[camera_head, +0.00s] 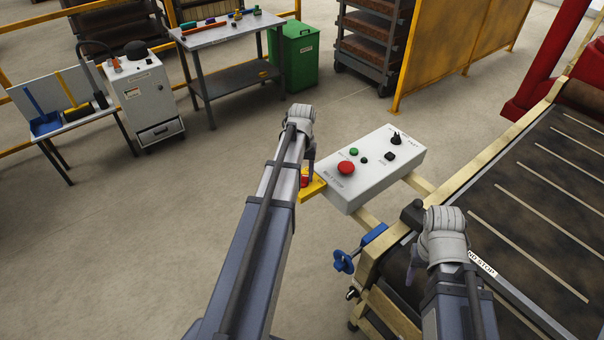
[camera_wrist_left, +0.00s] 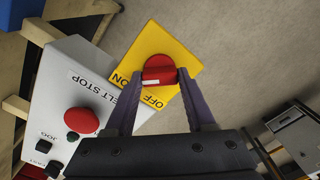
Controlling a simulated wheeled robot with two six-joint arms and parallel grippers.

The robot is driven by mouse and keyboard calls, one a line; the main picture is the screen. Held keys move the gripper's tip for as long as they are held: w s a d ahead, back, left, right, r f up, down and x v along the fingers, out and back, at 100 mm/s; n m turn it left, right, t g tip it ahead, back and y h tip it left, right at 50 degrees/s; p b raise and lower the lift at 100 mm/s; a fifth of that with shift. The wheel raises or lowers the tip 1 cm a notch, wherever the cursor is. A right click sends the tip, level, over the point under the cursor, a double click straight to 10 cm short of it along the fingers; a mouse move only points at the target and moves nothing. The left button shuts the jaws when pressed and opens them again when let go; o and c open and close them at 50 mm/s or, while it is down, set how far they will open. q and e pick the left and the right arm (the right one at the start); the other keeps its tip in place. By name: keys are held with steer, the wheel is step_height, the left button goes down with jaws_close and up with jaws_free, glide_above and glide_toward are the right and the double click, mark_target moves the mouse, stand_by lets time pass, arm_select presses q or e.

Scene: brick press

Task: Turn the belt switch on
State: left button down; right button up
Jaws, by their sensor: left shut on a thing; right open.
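The belt switch is a red knob (camera_wrist_left: 159,69) on a yellow plate (camera_wrist_left: 185,47) with ON and OFF lettering, at the end of the grey control box (camera_head: 378,167). The plate also shows in the head view (camera_head: 313,190). My left gripper (camera_wrist_left: 160,75) is shut on the knob, one finger on each side. In the head view my left gripper (camera_head: 306,180) hides most of the knob. My right gripper (camera_head: 411,268) is open and empty beside the conveyor's near edge.
The box carries a red belt stop button (camera_head: 346,168), a green button (camera_head: 354,152) and black controls. The conveyor belt (camera_head: 530,205) lies to the right. A blue handwheel (camera_head: 343,262) sits at its corner. Open floor lies to the left.

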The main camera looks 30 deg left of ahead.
mark_target(302, 175)
arm_select(q)
steer(key=shift+c, duration=1.2)
jaws_free()
steer(key=shift+r, duration=0.1)
step_height(302, 175, up, 8)
steer(key=p, duration=0.8)
steer(key=shift+f, duration=0.2)
steer(key=s+d+f+m+b, duration=0.2)
steer(key=s+d, duration=0.3)
steer(key=d, duration=0.5)
steer(key=s+d+f+m+b, duration=0.3)
steer(key=s+d+f+b, duration=0.2)
steer(key=d, duration=0.5)
steer(key=s+d+f+m+y+b, duration=0.1)
steer(key=s+d+f+m+b, duration=0.2)
steer(key=s+d, duration=0.3)
steer(key=d+b, duration=0.1)
steer(key=d, duration=0.3)
steer(key=shift+s+d+f, duration=0.15)
steer(key=shift+d+f, duration=0.15)
steer(key=shift+f, duration=0.1)
